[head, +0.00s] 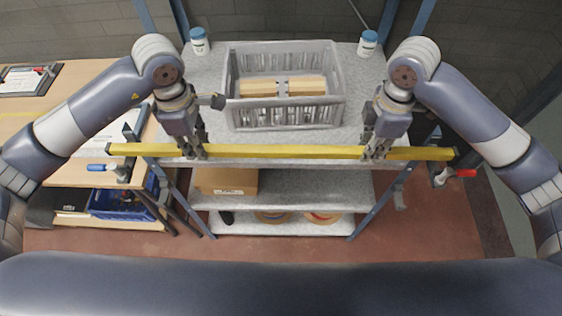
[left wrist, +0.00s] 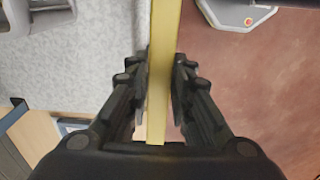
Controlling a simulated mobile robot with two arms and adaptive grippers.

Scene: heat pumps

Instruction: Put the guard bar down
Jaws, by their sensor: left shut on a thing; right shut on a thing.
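The guard bar (head: 285,151) is a long yellow bar running left to right along the front edge of the shelf top in the head view. My left gripper (head: 194,153) is shut on it left of the middle. My right gripper (head: 374,154) is shut on it towards its right part. In the left wrist view the bar (left wrist: 164,60) runs between the two fingers of my left gripper (left wrist: 160,90). I cannot tell whether the bar touches the shelf edge or hangs just in front of it.
A grey crate (head: 285,116) with wooden pieces stands on the shelf top (head: 215,120). White jars with blue lids stand behind it, left (head: 200,42) and right (head: 368,43). A blue-handled clamp (head: 104,167) and a red-handled clamp (head: 458,173) are near the bar's ends. A cardboard box (head: 226,181) lies below.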

